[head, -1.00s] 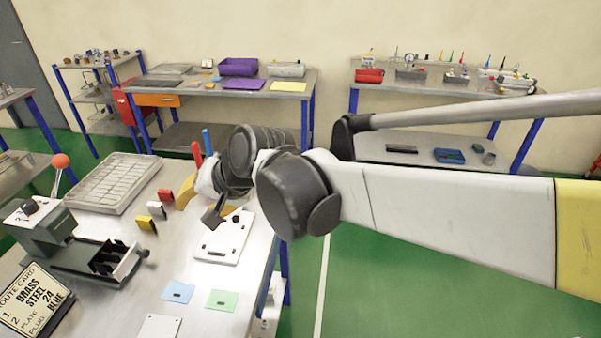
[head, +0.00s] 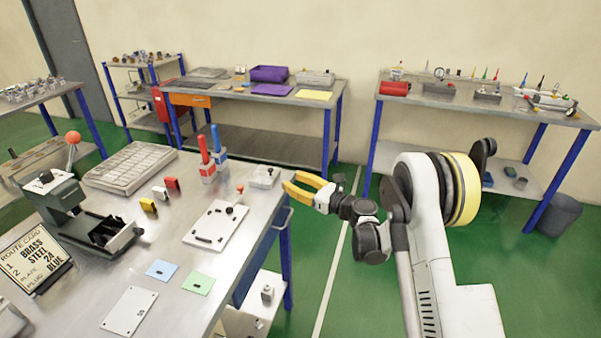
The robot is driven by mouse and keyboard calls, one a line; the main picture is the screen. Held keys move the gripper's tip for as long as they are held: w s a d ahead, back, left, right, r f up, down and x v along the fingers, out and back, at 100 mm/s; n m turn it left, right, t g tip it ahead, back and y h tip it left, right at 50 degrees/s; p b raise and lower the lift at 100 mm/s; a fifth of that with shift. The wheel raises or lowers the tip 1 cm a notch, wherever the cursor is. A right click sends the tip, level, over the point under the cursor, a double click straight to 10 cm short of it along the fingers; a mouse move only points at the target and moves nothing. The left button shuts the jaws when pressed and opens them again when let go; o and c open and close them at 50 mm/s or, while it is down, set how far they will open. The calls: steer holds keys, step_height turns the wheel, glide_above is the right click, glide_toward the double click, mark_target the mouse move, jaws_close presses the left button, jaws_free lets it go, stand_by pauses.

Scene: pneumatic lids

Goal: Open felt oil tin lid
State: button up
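My gripper (head: 292,181) has yellow fingers and shows in the head view just off the right edge of the near workbench. It points left, its fingers stand apart, and nothing shows between them. A small pale grey box-like item (head: 263,177) sits at the bench's back right corner, just left of my fingertips and apparently apart from them. I cannot tell whether it is the felt oil tin. No lid that I can clearly make out as the tin's shows in this view.
The near workbench (head: 165,300) carries a white plate fixture (head: 216,224), red and blue upright tools (head: 204,156), a grey tray (head: 130,167) and a green press (head: 60,205). Two tables stand along the back wall. Green floor (head: 345,290) is clear right of the bench.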

mark_target(272, 171)
steer(key=b+x, duration=0.1)
steer(key=x, duration=0.4)
steer(key=b+x, duration=0.1)
steer(key=x, duration=0.3)
steer(key=shift+w+a+f+b, duration=0.2)
steer(key=shift+w+f+b, duration=0.1)
steer(key=shift+b, duration=0.1)
steer(key=shift+w+a+r, duration=0.15)
steer(key=shift+w+a, duration=0.2)
steer(key=shift+c, duration=0.2)
